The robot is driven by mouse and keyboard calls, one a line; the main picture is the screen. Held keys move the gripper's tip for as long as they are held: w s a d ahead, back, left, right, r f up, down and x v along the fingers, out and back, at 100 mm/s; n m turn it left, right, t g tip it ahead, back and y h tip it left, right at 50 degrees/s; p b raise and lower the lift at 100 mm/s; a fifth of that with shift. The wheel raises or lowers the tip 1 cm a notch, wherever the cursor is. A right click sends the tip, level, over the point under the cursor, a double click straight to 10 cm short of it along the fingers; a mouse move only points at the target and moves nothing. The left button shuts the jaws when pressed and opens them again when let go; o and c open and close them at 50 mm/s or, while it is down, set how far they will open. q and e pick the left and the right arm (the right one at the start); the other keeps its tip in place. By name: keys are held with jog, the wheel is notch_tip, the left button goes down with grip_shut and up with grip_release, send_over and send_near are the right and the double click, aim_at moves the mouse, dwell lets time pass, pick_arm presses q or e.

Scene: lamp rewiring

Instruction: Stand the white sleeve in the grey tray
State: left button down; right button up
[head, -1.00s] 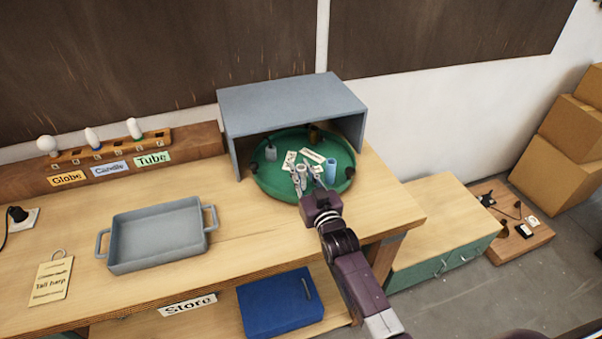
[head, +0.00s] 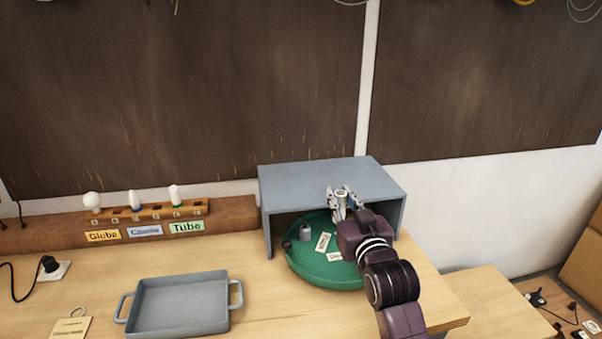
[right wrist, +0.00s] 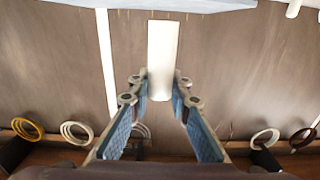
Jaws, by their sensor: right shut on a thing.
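My right gripper (head: 341,203) is shut on the white sleeve (head: 341,193) in front of the grey-blue shelf. In the right wrist view the white sleeve (right wrist: 163,50) is a plain pale tube between the fingertips (right wrist: 161,88), sticking out beyond them. The grey tray (head: 180,308) is a rectangular pan with two side handles on the bench at lower left, well apart from the gripper. It looks empty. My left gripper is not in view.
The grey-blue open-front shelf (head: 300,183) covers part of a round green tray (head: 315,272), which holds a grey piece (head: 306,233) and labels (head: 324,242). A bulb rack (head: 135,214) stands behind the grey tray. The bench between the two trays is clear.

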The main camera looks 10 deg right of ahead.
jog(key=s+f+b, duration=0.1)
jog(key=s+f, duration=0.4)
jog(key=s, duration=0.6)
jog(key=s+f+b, duration=0.1)
jog(key=s+f, duration=0.5)
jog(key=s, duration=0.6)
jog(key=w+r, duration=0.3)
jog(key=w, duration=0.4)
jog(key=w+r+p, duration=0.1)
jog(key=w+r, duration=0.3)
jog(key=w, duration=0.4)
jog(key=w+r+p, duration=0.1)
jog(key=w+r, duration=0.3)
jog(key=w, duration=0.4)
jog(key=shift+w+r, duration=0.45)
jog(key=shift+r, duration=0.1)
notch_tip(320, 180, down, 20)
jog(key=p, duration=0.3)
jog(key=shift+r, duration=0.2)
